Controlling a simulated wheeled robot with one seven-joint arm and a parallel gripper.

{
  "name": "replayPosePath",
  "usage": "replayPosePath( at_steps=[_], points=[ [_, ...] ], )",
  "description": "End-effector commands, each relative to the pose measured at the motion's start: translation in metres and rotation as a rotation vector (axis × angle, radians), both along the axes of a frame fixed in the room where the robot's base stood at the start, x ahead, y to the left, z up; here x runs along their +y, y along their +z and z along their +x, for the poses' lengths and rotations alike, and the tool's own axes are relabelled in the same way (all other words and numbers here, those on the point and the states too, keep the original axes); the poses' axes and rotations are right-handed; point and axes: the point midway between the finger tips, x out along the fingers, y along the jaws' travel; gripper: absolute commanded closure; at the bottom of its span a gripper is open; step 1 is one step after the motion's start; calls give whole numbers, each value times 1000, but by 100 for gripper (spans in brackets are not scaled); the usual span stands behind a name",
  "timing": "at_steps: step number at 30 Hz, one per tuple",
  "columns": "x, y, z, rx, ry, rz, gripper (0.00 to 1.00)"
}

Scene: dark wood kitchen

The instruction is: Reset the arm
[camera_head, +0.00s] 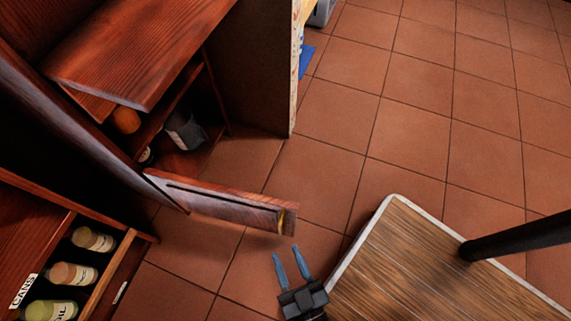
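My gripper (291,266) shows at the bottom middle of the head view. Its two blue-grey fingers point up in the picture and stand apart, with nothing between them. The fingertips are just below the end of a dark wood cabinet door or panel (215,203), and a small gap of floor seems to lie between them.
An open cabinet (140,50) with items inside is at upper left. A drawer with jars (72,274) is open at lower left. A wooden table (430,270) with a pale edge is at lower right, near my gripper. Tiled floor (400,110) is clear beyond.

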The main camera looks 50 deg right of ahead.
Motion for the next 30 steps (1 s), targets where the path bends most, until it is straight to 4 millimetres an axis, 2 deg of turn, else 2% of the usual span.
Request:
replayPosePath(
  at_steps=[23, 26, 30],
  points=[
    [-4, 2, 0, -2, 5, 4, 62],
    [-4, 13, -5, -5, 32, 28, 62],
    [-10, 44, -20, -2, 111, 84, 62]
  ],
)
